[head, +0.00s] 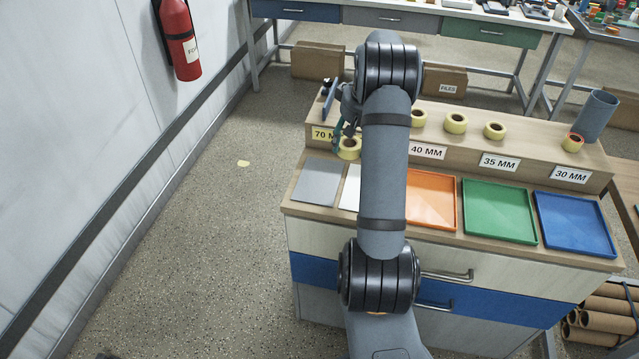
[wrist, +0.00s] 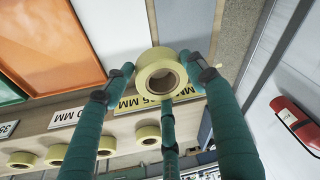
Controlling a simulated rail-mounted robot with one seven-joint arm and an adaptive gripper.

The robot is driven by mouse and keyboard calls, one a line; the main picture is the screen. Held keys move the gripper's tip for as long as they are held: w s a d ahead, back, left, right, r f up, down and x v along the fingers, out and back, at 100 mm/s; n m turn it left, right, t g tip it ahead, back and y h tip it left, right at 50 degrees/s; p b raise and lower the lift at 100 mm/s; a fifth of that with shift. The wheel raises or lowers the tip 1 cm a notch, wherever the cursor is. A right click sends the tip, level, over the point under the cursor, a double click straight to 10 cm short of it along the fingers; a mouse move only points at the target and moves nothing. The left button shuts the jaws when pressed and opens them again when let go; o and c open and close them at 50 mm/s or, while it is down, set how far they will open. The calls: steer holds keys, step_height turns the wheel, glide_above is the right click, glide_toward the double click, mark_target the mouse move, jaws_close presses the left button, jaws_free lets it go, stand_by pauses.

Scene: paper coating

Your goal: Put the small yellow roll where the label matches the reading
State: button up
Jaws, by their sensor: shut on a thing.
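A small yellow roll (head: 349,148) is held in my gripper (head: 343,132), near the 70 label (head: 322,134) at the left end of the cabinet. In the wrist view my gripper's teal fingers (wrist: 162,88) are shut around the yellow roll (wrist: 145,76), its hole facing the camera. A label behind the fingers is partly covered, so I cannot read it fully. Other labels read 40 MM (head: 427,151), 35 MM (head: 499,162) and 30 MM (head: 572,175). My arm hides the stretch between 70 and 40. I see no measuring display.
Other yellow rolls (head: 456,123) stand on the raised shelf. Grey (head: 317,181), white (head: 351,187), orange (head: 431,199), green (head: 498,210) and blue (head: 574,223) panels or trays lie in front. A grey cylinder (head: 597,113) stands at the right end. A wall with a fire extinguisher (head: 180,38) is left.

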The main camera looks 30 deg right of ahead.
steer(key=shift+s+d, duration=0.1)
steer(key=shift+d, duration=0.75)
steer(key=a+f, duration=0.2)
steer(key=a, duration=0.1)
steer(key=w+a+f+p, duration=0.1)
steer(key=a+f, duration=0.1)
steer(key=a, duration=0.2)
steer(key=a+f+p, duration=0.1)
steer(key=a+f, duration=0.1)
steer(key=a, duration=0.2)
steer(key=shift+w+f, duration=0.3)
steer(key=shift+w, duration=0.05)
steer(key=shift+a+f, duration=0.15)
steer(key=shift+f, duration=0.05)
steer(key=shift+f+p, duration=0.6)
steer(key=shift+f, duration=1.3)
steer(key=shift+f, duration=0.15)
steer(key=o, duration=1.3)
